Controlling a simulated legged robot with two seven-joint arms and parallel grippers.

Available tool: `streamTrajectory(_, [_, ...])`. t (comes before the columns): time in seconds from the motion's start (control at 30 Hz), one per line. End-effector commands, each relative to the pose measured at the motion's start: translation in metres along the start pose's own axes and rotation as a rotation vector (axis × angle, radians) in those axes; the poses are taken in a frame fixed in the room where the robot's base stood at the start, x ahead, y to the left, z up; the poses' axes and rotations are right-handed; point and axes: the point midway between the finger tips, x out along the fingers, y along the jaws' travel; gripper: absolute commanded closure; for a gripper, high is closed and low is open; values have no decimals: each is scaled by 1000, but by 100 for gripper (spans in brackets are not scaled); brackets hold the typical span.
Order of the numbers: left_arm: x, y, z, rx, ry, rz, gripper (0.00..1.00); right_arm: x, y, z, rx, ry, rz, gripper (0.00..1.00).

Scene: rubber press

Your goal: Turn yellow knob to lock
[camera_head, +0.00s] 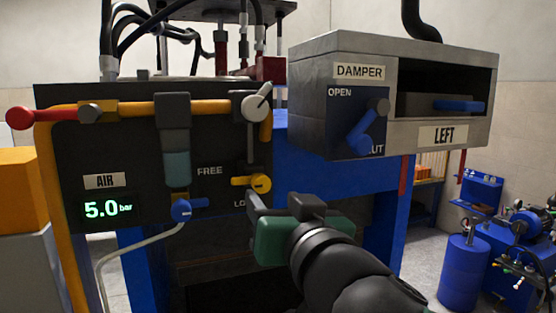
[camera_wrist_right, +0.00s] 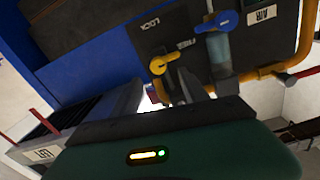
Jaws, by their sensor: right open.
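The yellow knob (camera_head: 260,183) is on the dark panel, its short handle pointing left, between the FREE label (camera_head: 209,171) and a LOCK label (camera_head: 239,203) partly hidden by my gripper. In the right wrist view the yellow knob (camera_wrist_right: 158,66) is just beyond the fingers, and the LOCK label (camera_wrist_right: 150,22) reads in full. My right gripper (camera_head: 268,203) has a green body and dark fingers. It is just below and right of the knob in the head view. Its fingers (camera_wrist_right: 180,88) are apart, with nothing seen between them. My left gripper is not in view.
A blue knob (camera_head: 181,210) sits below a filter left of the yellow knob. A grey damper box (camera_head: 390,90) juts out at upper right, with a blue damper handle (camera_head: 362,130). A yellow pipe (camera_head: 150,107) crosses above, with a red-handled valve (camera_head: 20,117) at left.

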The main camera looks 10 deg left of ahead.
Motion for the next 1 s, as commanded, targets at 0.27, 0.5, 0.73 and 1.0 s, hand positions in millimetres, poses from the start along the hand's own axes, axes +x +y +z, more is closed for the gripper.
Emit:
streamTrajectory(0.27, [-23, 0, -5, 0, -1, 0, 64, 65, 0, -1, -2, -2, 1, 48])
streamTrajectory(0.5, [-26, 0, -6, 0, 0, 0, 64, 81, -1, 0, -1, 1, 0, 48])
streamTrajectory(0.73, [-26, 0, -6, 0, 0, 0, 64, 82, 0, 1, 0, 1, 1, 55])
streamTrajectory(1.0, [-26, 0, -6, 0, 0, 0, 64, 82, 0, 2, 0, 0, 1, 90])
